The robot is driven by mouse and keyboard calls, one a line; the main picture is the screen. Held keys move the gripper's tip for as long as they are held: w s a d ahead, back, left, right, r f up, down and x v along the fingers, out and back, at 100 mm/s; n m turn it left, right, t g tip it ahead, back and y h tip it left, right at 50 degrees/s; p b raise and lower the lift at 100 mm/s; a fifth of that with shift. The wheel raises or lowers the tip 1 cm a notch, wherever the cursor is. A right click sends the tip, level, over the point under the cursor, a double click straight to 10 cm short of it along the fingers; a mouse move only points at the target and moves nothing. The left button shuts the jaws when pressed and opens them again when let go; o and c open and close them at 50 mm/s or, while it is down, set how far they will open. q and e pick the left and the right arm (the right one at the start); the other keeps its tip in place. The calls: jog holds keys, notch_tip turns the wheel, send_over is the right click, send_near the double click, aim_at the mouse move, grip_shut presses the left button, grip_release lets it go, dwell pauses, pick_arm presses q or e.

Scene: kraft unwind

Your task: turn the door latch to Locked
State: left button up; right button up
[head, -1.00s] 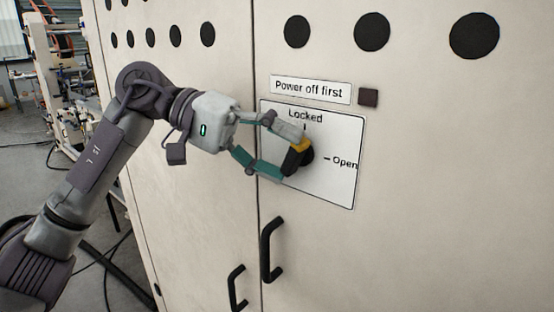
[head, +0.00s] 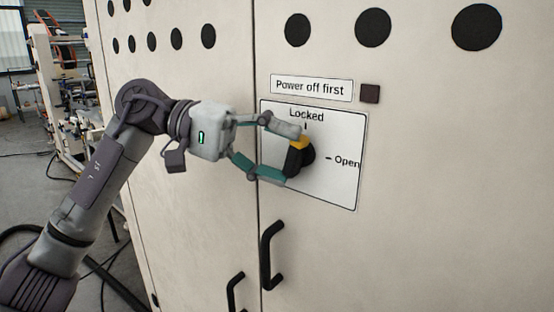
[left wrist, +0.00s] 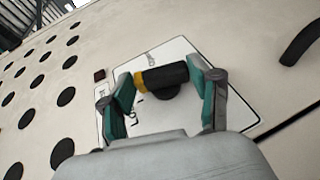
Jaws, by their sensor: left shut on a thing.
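The door latch (head: 296,159) is a black handle with a yellow end on a white plate (head: 340,188). Its yellow end points up, close to the mark under the word "Locked"; the "Open" mark is to its right. My left gripper (head: 293,154) is shut on the latch, one finger at the yellow end and one at the lower black end. In the left wrist view the latch (left wrist: 170,76) lies between the two fingers, its yellow end at the left. The fingers hide part of the latch and plate. My right gripper is not in view.
A "Power off first" label (head: 312,88) and a small dark square (head: 370,93) sit above the plate. Black door handles (head: 268,255) stick out below. Round black holes (head: 373,28) run along the top of the pale cabinet doors. Racks and cables are at the left.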

pick_arm(q)
jog(key=shift+f+n+g+h+b, duration=0.2)
jog(key=shift+h+b, duration=0.5)
jog(key=shift+b, duration=0.55)
jog(key=shift+f+n+g+h+b, duration=0.1)
jog(key=shift+f+n+h+b, duration=0.15)
jog(key=shift+h+b, duration=0.75)
jog(key=shift+r+b, duration=0.1)
jog(key=shift+b, duration=0.35)
jog(key=o, duration=1.2)
jog(key=shift+o, duration=0.2)
jog(key=shift+o, duration=0.7)
